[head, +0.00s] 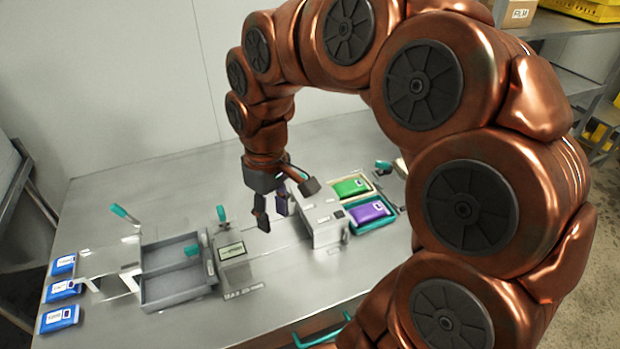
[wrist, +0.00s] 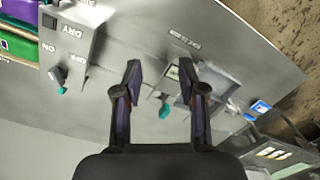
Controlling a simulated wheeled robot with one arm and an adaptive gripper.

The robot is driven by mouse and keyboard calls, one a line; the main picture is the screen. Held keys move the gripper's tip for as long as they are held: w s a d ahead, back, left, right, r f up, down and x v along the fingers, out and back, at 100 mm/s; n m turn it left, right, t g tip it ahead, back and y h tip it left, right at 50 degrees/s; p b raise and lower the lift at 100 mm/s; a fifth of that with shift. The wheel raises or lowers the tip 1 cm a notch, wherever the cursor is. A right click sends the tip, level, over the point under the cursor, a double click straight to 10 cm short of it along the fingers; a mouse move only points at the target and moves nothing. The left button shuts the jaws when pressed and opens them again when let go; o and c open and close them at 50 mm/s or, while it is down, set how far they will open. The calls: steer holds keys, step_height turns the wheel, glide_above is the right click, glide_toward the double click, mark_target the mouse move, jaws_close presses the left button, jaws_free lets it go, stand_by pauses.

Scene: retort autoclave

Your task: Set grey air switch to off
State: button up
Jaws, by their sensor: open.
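A pale grey box (head: 325,232) stands on the steel bench, right of my gripper in the head view. In the wrist view the same box (wrist: 75,30) is at upper left, upside down, with DRY, ON and OFF lettering. A small switch lever (wrist: 58,77) with a teal tip sits by the ON and OFF words; which word it points to I cannot tell. My gripper (head: 286,205) is open and empty above the bench, left of the box. In the wrist view its fingers (wrist: 159,66) are apart, with the lever well to their left. No contact with it shows.
A box with a display (head: 232,250) and a teal-tipped lever (head: 222,214) stands left of my gripper, beside a grey tray (head: 178,292). Blue packets (head: 60,318) lie far left. Green (head: 351,187) and purple (head: 368,211) packets lie behind the pale box.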

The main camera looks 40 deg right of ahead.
steer(key=shift+m+t, duration=0.3)
steer(key=shift+t, duration=0.1)
steer(key=w+d+f, duration=0.1)
steer(key=w+d, duration=0.3)
steer(key=d, duration=0.2)
steer(key=w+d+f, duration=0.2)
steer(key=w+d, duration=0.3)
steer(key=d, duration=0.2)
steer(key=w+d+f, duration=0.1)
steer(key=w+d, duration=0.4)
steer(key=d, duration=0.1)
steer(key=shift+w+d+f, duration=0.1)
steer(key=shift+d+f, duration=0.25)
steer(key=shift+f, duration=0.05)
steer(key=shift+d+f, duration=0.1)
step_height(320, 180, down, 7)
steer(key=shift+r+p, duration=0.15)
steer(key=shift+p, duration=0.95)
steer(key=shift+f, duration=0.45)
jaws_close()
